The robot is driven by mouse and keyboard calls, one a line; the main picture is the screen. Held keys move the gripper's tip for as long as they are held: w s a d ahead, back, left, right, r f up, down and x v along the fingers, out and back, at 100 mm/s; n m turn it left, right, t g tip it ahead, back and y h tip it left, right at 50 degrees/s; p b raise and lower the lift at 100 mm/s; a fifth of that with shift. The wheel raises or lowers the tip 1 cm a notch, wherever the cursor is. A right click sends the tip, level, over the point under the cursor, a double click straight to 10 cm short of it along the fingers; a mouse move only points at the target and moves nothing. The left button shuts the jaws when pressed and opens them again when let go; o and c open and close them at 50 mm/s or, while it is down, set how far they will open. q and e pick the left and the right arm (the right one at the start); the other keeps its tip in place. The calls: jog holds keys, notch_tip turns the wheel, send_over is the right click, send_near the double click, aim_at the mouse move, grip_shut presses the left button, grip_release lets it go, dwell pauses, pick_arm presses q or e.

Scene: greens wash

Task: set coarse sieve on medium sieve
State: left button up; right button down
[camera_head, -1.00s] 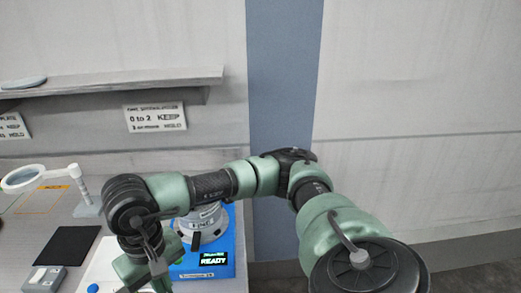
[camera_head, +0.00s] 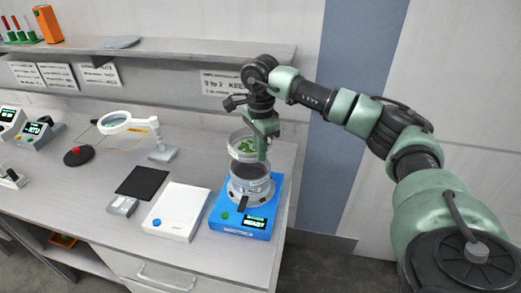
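My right gripper (camera_head: 262,153) points down and appears shut on the right rim of a round, clear-walled sieve with green leaves in it, which I take for the coarse sieve (camera_head: 236,153). It is held roughly level, above and slightly left of the sieve stack, with a small gap below it. The stack's top ring, which I take for the medium sieve (camera_head: 250,186), sits on the blue shaker base (camera_head: 226,218) with a lit display. The fingertips are small and partly hidden by the rim. My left gripper is out of view.
A white flat device (camera_head: 176,211), a black mat (camera_head: 142,183) and a magnifier on a stand (camera_head: 115,123) lie left of the shaker. A shelf (camera_head: 190,52) runs behind, above the bench.

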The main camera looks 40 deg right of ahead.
jog(key=shift+a+f+b, duration=0.1)
jog(key=shift+f+b, duration=2)
jog(key=shift+f, duration=0.75)
jog(key=shift+f+b, duration=0.6)
jog(key=c, duration=1.6)
grip_release()
